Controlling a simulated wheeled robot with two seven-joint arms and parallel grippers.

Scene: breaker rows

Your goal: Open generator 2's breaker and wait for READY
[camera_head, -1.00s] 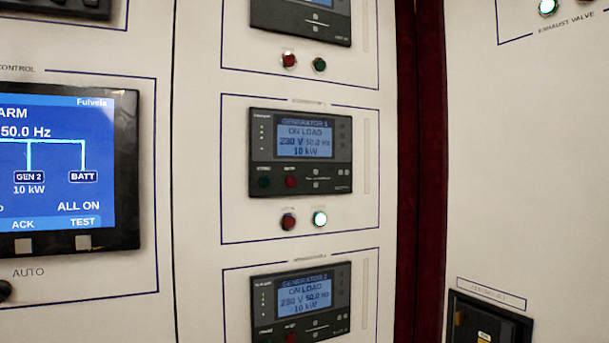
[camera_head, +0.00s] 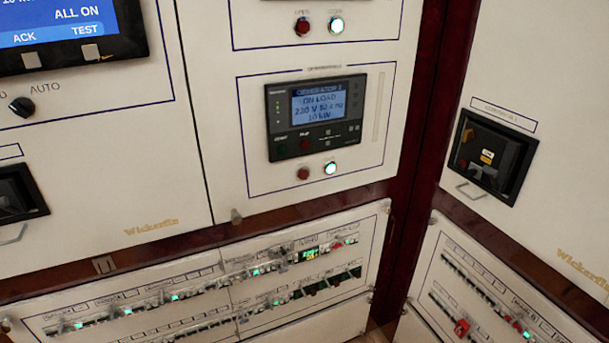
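The generator 2 controller (camera_head: 316,115) is a dark panel in the middle of the view. Neither of my grippers shows in the view.
Breaker rows (camera_head: 215,285) with several green lights run along the lower panel. A dark breaker unit (camera_head: 488,155) with a yellow label is on the right wall. A control screen (camera_head: 70,30) and a rotary knob (camera_head: 21,106) are at the left.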

